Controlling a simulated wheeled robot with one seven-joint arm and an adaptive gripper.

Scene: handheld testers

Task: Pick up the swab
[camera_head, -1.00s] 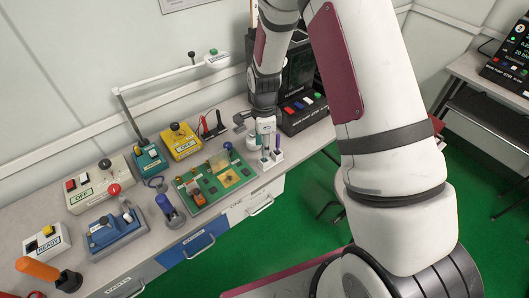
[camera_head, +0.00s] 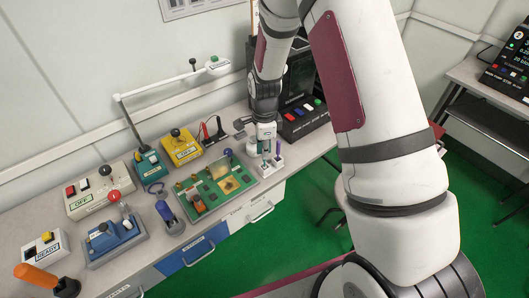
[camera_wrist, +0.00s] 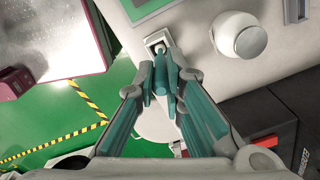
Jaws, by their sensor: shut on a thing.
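My gripper (camera_head: 266,145) is at the right end of the workbench, directly above a small white stand (camera_head: 265,169). In the wrist view its teal fingers (camera_wrist: 161,86) are closed together on a thin piece, most of which they hide. I take this piece to be the swab; its tip is not visible. In the head view a thin green stick (camera_head: 265,156) shows between the fingers and the stand.
A green circuit board (camera_head: 205,204) lies left of the gripper. A black box with coloured buttons (camera_head: 305,122) stands close behind on the right. A round white knob-like object (camera_wrist: 235,39) is near the fingers. Yellow, teal and blue testers crowd the bench's left.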

